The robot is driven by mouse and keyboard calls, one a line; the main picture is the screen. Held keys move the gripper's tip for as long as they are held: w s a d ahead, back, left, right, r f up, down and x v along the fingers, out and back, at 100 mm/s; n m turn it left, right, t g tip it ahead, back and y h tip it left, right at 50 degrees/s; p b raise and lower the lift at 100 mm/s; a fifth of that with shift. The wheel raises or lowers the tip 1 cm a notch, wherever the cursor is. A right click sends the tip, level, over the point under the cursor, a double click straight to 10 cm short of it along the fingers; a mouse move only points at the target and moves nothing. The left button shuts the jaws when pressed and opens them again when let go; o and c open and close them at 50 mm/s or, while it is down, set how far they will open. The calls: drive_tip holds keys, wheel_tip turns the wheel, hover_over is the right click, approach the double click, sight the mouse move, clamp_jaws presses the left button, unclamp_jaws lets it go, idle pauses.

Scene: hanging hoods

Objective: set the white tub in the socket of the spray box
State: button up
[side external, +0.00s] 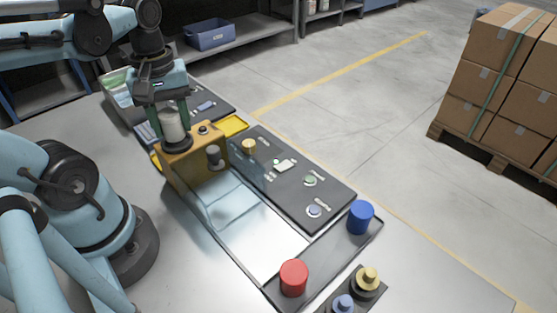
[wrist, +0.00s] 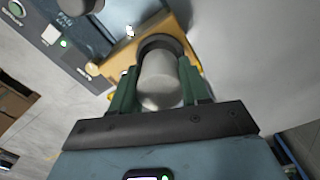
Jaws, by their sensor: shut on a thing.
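The white tub (side external: 172,128) is upright between the green fingers of my gripper (side external: 173,118), which is shut on it. In the wrist view the tub (wrist: 160,84) fills the space between the two fingers (wrist: 158,92). The spray box (side external: 205,169) is the orange-yellow box under it. Its socket, a dark ring (side external: 178,147), is on the box top. The tub's lower end is at this ring, and the ring (wrist: 158,42) curves around its far end in the wrist view. I cannot tell how deep the tub sits.
A dark nozzle (side external: 213,155) is on the box front, above a clear-walled trough (side external: 235,200). A dark panel with labelled knobs (side external: 305,185) lies alongside. A red cylinder (side external: 293,278) and a blue cylinder (side external: 361,217) stand at the trough's far end.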

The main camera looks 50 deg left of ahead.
drive_tip(key=shift+f, duration=0.8)
idle(0.4)
drive_tip(key=o, duration=1.6)
drive_tip(key=shift+o, duration=0.2)
drive_tip(key=shift+r, duration=3.5)
